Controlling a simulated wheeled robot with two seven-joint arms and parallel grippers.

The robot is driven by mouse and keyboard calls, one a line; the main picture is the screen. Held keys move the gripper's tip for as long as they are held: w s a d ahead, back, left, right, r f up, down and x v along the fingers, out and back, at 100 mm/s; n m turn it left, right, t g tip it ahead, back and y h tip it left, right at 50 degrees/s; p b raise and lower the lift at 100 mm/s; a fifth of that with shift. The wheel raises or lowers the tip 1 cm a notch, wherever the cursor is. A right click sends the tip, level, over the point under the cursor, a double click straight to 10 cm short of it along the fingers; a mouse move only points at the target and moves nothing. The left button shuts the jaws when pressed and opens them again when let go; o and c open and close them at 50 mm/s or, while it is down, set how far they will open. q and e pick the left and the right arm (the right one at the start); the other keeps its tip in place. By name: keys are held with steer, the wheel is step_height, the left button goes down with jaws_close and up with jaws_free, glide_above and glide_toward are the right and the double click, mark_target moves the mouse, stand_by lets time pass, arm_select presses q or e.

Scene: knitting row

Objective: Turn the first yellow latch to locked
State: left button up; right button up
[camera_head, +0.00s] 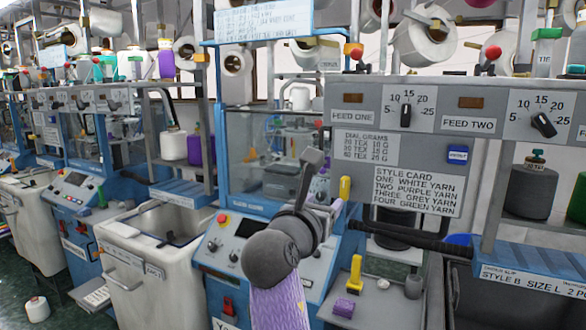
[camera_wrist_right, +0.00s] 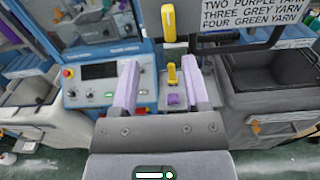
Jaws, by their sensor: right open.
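One yellow latch (camera_head: 345,188) stands upright on the machine frame, just left of the style card. In the right wrist view it (camera_wrist_right: 168,22) is at top centre, beyond the fingertips. A second yellow piece (camera_head: 355,275) stands on the grey ledge below, beside a purple block (camera_head: 344,307). In the wrist view this lower piece (camera_wrist_right: 172,77) shows between the fingers. My right gripper (camera_wrist_right: 160,78) is open and empty, with its two lilac fingers apart. In the head view my right gripper (camera_head: 322,192) is close to the upper latch, with no clear contact. My left gripper is out of view.
A style card (camera_head: 402,186) and feed dials (camera_head: 405,113) are on the grey panel at right. A dark horizontal bar (camera_head: 410,240) crosses below the card. A blue control console (camera_head: 235,250) and a pale bin (camera_head: 150,255) stand left of my arm.

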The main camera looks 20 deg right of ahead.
mark_target(343, 184)
steer(key=x, duration=0.6)
steer(key=s+x, duration=0.1)
steer(key=x, duration=0.2)
steer(key=shift+w+d+r, duration=0.2)
steer(key=shift+d+r, duration=0.2)
steer(key=shift+d, duration=0.2)
steer(key=shift+w+d, duration=0.3)
steer(key=shift+d, duration=0.1)
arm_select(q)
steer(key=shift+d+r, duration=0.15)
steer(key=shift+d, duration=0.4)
arm_select(e)
steer(key=shift+c, duration=0.7)
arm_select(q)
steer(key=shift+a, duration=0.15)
arm_select(e)
jaws_close()
